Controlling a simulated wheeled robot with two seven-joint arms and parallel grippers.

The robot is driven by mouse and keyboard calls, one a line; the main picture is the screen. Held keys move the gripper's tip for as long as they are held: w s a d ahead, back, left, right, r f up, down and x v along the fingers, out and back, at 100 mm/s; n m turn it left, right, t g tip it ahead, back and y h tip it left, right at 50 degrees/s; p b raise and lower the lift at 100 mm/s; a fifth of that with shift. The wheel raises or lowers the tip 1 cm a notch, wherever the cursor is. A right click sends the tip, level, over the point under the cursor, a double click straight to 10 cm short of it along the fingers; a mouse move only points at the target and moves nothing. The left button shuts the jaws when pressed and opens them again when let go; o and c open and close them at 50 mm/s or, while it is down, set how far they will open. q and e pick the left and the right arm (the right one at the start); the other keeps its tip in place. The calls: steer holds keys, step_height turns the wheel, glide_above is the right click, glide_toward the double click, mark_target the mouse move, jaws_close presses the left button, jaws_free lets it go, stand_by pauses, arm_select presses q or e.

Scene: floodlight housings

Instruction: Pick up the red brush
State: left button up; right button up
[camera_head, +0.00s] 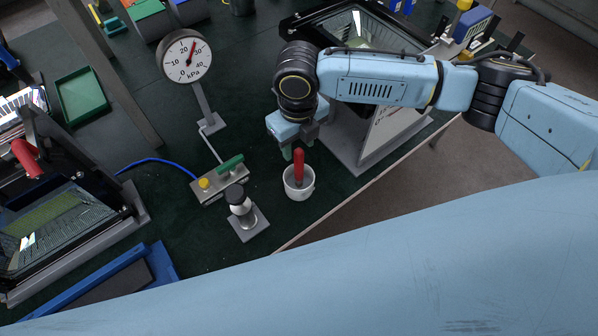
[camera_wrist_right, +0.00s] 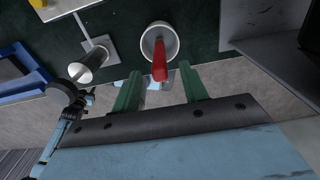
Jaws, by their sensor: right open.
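The red brush (camera_head: 299,160) stands handle up in a white cup (camera_head: 300,190) near the table's front edge. The cup hides its lower end. My right gripper (camera_head: 298,152) is open and empty, close above the cup. In the right wrist view its green fingers (camera_wrist_right: 161,82) are spread apart, and the end of the red brush handle (camera_wrist_right: 160,64) shows between the fingertips, with the white cup (camera_wrist_right: 150,38) beyond. I cannot tell the exact gap between fingers and handle. My left gripper is not in view.
A pressure gauge (camera_head: 184,57) on a post stands left of the cup. A floodlight housing (camera_head: 362,30) is at the back right. A green tray (camera_head: 82,96) lies left.

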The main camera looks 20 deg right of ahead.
mark_target(299, 160)
steer(key=shift+s+f, duration=0.15)
steer(key=shift+f, duration=1.35)
steer(key=shift+s+f, duration=0.1)
steer(key=shift+f, duration=1.4)
jaws_close()
